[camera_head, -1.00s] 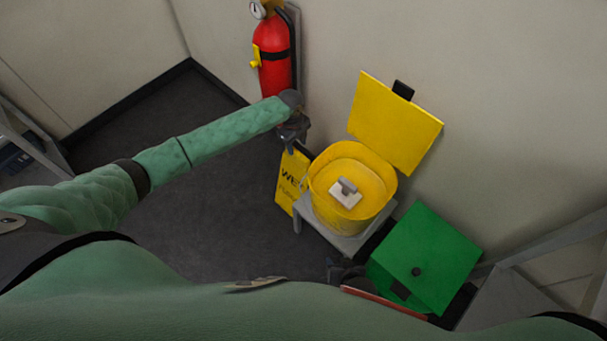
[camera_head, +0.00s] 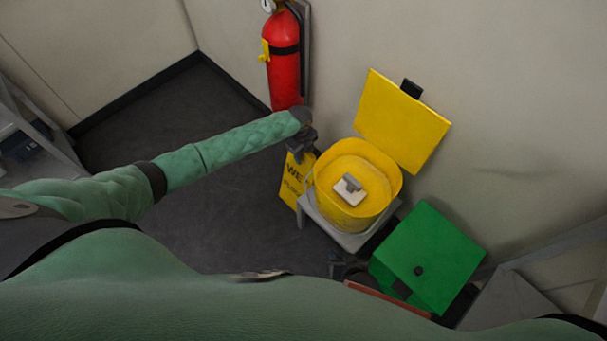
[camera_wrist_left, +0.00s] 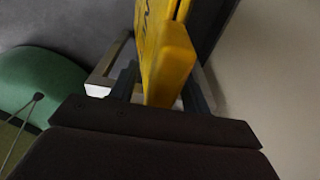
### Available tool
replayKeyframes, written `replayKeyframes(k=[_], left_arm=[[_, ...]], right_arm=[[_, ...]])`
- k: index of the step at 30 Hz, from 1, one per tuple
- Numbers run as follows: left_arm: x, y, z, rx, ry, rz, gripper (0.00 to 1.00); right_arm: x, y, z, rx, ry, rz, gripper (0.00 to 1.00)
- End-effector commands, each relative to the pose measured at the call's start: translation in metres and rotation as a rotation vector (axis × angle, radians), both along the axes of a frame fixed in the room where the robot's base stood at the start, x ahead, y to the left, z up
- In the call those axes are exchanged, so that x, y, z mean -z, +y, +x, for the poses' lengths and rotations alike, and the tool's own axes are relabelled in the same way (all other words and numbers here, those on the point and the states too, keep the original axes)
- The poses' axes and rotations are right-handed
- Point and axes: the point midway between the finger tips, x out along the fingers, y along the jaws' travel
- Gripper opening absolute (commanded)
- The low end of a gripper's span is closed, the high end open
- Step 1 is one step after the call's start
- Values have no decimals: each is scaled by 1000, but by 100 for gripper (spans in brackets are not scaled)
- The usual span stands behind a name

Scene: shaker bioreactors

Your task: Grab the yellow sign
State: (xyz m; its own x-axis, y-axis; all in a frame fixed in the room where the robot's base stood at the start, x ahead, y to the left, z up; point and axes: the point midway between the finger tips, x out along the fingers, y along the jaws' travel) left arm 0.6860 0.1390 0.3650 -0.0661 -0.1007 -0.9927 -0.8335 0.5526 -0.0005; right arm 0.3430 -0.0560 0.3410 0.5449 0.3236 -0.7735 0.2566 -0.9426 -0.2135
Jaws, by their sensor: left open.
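The yellow sign (camera_head: 291,186) with black lettering stands on the floor left of the yellow bin; its top is hidden behind my left gripper in the head view. My left gripper (camera_head: 301,152) is at the sign's top. In the left wrist view, the sign's yellow top edge (camera_wrist_left: 170,65) lies between the two dark fingers of my left gripper (camera_wrist_left: 160,85). The fingers are open, one on each side of it. My right gripper (camera_head: 345,265) is low beside the green box, small and dark; its fingers cannot be made out.
A yellow bin (camera_head: 334,200) with its lid (camera_head: 403,118) raised stands on a grey stand (camera_head: 345,240) right beside the sign. A green box (camera_head: 430,255) is further right. A red fire extinguisher (camera_head: 284,75) hangs on the wall behind. The dark floor on the left is clear.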

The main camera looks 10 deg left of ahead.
Motion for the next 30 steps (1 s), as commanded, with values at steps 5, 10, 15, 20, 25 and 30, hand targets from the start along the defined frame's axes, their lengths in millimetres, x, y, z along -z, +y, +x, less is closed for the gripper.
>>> replayKeyframes(k=[5, 10, 15, 20, 25, 30], left_arm=[[0, 0, 0, 0, 0, 0, 47], [2, 0, 0, 0, 0, 0, 47], [4, 0, 0, 0, 0, 0, 47], [5, 0, 0, 0, 1, 1, 47], [5, 0, 0, 0, 1, 1, 47], [5, 0, 0, 0, 0, 0, 20]], right_arm=[[0, 0, -1, 0, 1, 0, 36], [0, 0, -1, 0, 2, -1, 36], [0, 0, -1, 0, 2, -1, 36], [0, -1, -1, 0, 2, -1, 36], [0, -1, 0, 0, 2, -1, 36], [0, -1, 0, 1, 2, -2, 36]])
